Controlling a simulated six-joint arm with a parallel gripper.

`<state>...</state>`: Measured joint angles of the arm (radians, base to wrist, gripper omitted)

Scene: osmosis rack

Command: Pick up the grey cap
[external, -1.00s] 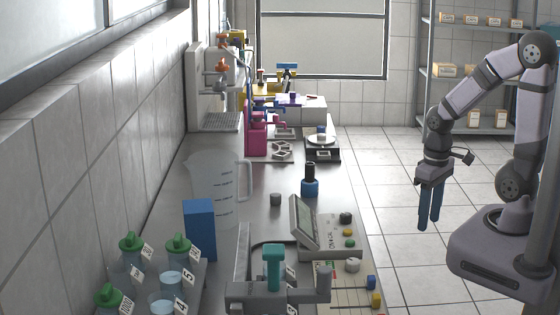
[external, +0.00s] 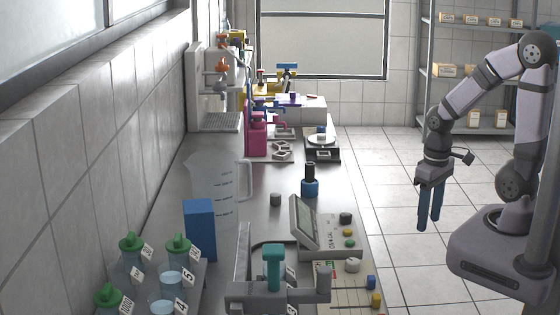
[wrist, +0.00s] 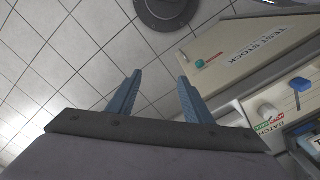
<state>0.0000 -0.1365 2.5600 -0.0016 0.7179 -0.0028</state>
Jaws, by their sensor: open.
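A small grey cylinder, which looks like the grey cap (external: 275,199), stands on the metal bench in the external view, between the clear measuring jug and the small blue bottle with a black top. My gripper (external: 429,222) hangs over the floor to the right of the bench, well apart from the cap, with its blue fingers pointing down. In the wrist view my gripper (wrist: 160,77) has its two fingers spread with nothing between them. The cap cannot be made out in the wrist view.
Near the cap stand the clear jug (external: 214,190), a blue box (external: 199,229), the blue bottle (external: 310,187) and a grey device with a tilted screen (external: 304,222). Green-capped bottles (external: 178,245) stand at the front left. The wrist view shows a "TEST STOCK" panel (wrist: 240,50).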

